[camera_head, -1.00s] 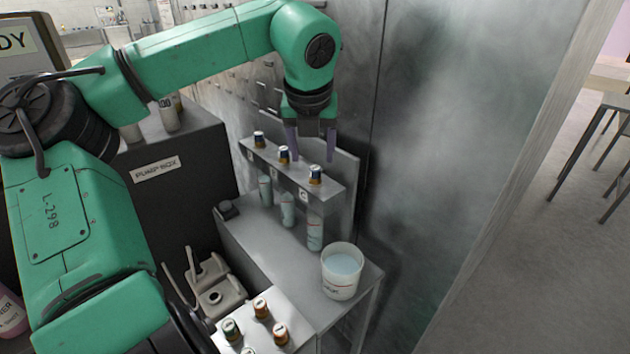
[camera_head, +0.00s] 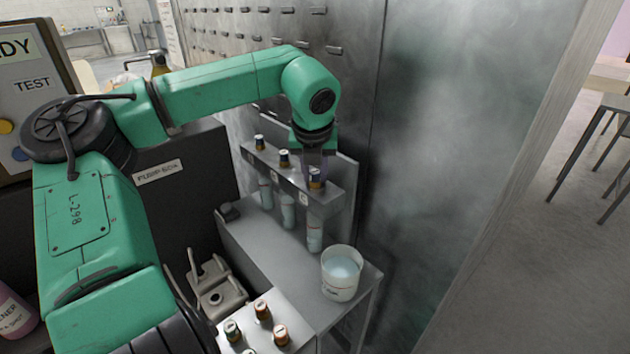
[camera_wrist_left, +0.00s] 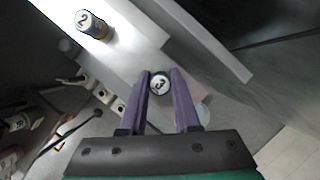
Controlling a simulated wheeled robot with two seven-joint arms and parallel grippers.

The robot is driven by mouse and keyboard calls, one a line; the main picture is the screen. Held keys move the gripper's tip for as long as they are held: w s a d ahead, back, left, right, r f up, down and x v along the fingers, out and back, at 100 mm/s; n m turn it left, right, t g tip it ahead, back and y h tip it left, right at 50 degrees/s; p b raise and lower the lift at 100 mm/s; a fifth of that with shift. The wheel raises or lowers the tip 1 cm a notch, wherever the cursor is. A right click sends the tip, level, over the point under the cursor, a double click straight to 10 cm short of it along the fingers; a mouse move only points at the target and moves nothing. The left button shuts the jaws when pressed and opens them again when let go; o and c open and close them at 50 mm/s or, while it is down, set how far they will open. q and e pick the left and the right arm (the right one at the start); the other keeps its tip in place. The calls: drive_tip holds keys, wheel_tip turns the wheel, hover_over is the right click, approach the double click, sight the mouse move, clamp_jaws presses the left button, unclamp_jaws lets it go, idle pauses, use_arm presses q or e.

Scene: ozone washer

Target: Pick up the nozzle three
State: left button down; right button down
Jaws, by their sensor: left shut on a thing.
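Nozzle three (camera_head: 316,181) is the nearest of three nozzles in the rack (camera_head: 268,172), with a dark and orange cap and a pale tube below. In the left wrist view its top marked 3 (camera_wrist_left: 160,85) sits between the purple fingers. My left gripper (camera_head: 315,172) points down over it and is shut on its cap. The tube still hangs in the rack. Nozzle two (camera_head: 284,158) stands beside it, and shows in the left wrist view (camera_wrist_left: 91,24). Another nozzle (camera_head: 260,143) is at the far end. My right gripper is not in view.
A white bucket (camera_head: 341,285) of pale liquid stands on the counter at the near right. A white block (camera_head: 305,325) with several capped nozzles is at the front. A metal wall (camera_head: 440,130) rises behind the rack.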

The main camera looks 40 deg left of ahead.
sight(315, 172)
use_arm(q)
wheel_tip(315, 172, up, 20)
drive_tip(key=p, duration=0.2)
